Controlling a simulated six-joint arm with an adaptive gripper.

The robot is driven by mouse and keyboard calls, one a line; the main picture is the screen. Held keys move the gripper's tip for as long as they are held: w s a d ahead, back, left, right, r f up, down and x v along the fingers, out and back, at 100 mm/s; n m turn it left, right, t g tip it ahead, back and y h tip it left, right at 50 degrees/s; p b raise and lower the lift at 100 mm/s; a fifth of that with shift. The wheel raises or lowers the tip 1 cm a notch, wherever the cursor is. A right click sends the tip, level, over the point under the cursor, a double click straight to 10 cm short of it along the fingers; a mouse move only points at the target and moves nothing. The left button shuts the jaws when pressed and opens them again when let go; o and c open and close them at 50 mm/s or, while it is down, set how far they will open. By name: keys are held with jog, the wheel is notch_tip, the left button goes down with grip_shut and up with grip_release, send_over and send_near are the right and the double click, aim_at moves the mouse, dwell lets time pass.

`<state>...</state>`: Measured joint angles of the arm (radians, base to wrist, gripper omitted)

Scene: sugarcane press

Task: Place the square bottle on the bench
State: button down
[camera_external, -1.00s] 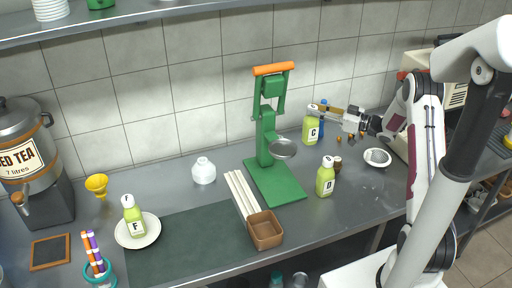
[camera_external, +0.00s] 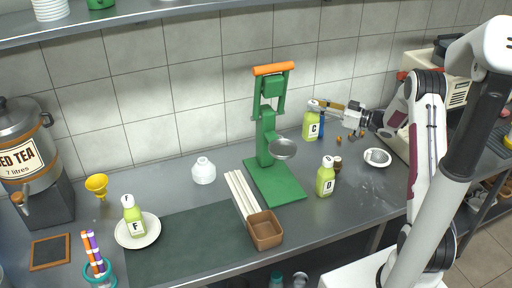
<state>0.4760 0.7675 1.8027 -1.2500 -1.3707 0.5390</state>
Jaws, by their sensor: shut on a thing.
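The bottle labelled C (camera_external: 311,127), pale green with a white cap and a squarish body, is at the back of the bench, right of the green press. My gripper (camera_external: 323,110) reaches in from the right and is shut on this bottle near its top. The bottle is upright; it looks slightly raised, but the gap under it is hard to see. Similar bottles stand apart from it: D (camera_external: 325,178) on the grey bench (camera_external: 350,205), and F (camera_external: 133,217) on a white plate (camera_external: 152,231) at left.
The green press (camera_external: 266,140) with an orange handle stands left of the gripper. A blue object (camera_external: 322,124) is close behind bottle C. A small brown jar (camera_external: 338,163) is beside bottle D, and a white bowl (camera_external: 377,157) is to the right. The bench's front right is clear.

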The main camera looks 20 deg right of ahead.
jog(key=shift+r, duration=0.1)
jog(key=shift+w+r, duration=0.25)
jog(key=shift+r, duration=0.1)
jog(key=w+d+r+m+t+h, duration=0.4)
jog(key=r+m+h, duration=0.1)
jog(key=r+h, duration=0.15)
jog(key=shift+s+d+r+m+h, duration=1)
jog(key=shift+d+m+h, duration=2.75)
jog(key=shift+h, duration=1.7)
jog(key=s+d+f+m+g+h, duration=0.4)
jog(key=s+d+m+g+h, duration=0.35)
jog(key=s+h, duration=0.4)
jog(key=s+f+m+g, duration=0.2)
jog(key=s+g, duration=0.3)
jog(key=s, duration=0.4)
jog(key=s+a+f+m+g, duration=0.1)
jog(key=s+f+m+g, duration=0.2)
jog(key=s, duration=0.5)
jog(key=shift+s+a+m+g+h, duration=0.15)
jog(key=shift+s+m+g+h, duration=0.4)
jog(key=shift+g, duration=0.5)
jog(key=shift+w+f, duration=0.1)
jog(key=shift+w, duration=0.05)
